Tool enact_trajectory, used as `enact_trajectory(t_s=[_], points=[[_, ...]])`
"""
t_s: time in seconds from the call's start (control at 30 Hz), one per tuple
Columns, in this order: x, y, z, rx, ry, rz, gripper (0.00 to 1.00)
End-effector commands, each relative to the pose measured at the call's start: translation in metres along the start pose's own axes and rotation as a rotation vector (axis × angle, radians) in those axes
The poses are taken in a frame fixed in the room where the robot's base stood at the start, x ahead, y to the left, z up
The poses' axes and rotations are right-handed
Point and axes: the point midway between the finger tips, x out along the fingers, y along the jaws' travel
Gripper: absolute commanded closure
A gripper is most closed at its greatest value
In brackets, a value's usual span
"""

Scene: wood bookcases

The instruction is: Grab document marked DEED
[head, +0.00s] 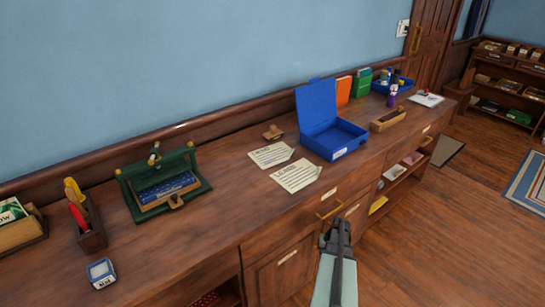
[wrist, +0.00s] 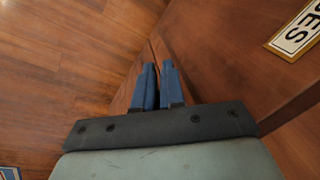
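Two cream papers lie flat on the wooden counter, near its middle. The farther paper (head: 270,154) and the nearer paper (head: 297,176) each carry a dark heading and lines of text. The headings are too small to read surely, so I cannot tell which is marked DEED. My gripper (head: 338,226) is in front of the counter's front edge, to the right of and nearer than both papers. Its two blue fingers are close together with nothing between them, as the wrist view shows (wrist: 158,85). The wrist view shows neither paper.
An open blue box (head: 333,139) stands just right of the papers, a small wooden stamp (head: 272,132) behind them. A clipboard with paper (head: 427,99) lies far right. Drawers with brass handles (head: 330,210) front the counter; a lettered label (wrist: 297,30) is near my gripper.

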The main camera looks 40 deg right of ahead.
Motion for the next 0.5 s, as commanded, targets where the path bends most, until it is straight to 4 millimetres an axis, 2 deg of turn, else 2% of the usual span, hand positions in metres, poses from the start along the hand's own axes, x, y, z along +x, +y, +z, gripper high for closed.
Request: enact_trajectory(t_s=[0.03,0.17,0.23,0.33,0.5], points=[[-0.011,0.022,-0.017,0.026,0.031,0.002,0.91],[-0.049,0.073,-0.053,0.082,0.11,0.007,0.91],[-0.073,0.096,-0.072,0.104,0.15,0.011,0.91],[-0.108,0.117,-0.097,0.124,0.197,0.013,0.91],[-0.167,0.13,-0.135,0.134,0.255,0.011,0.91]])
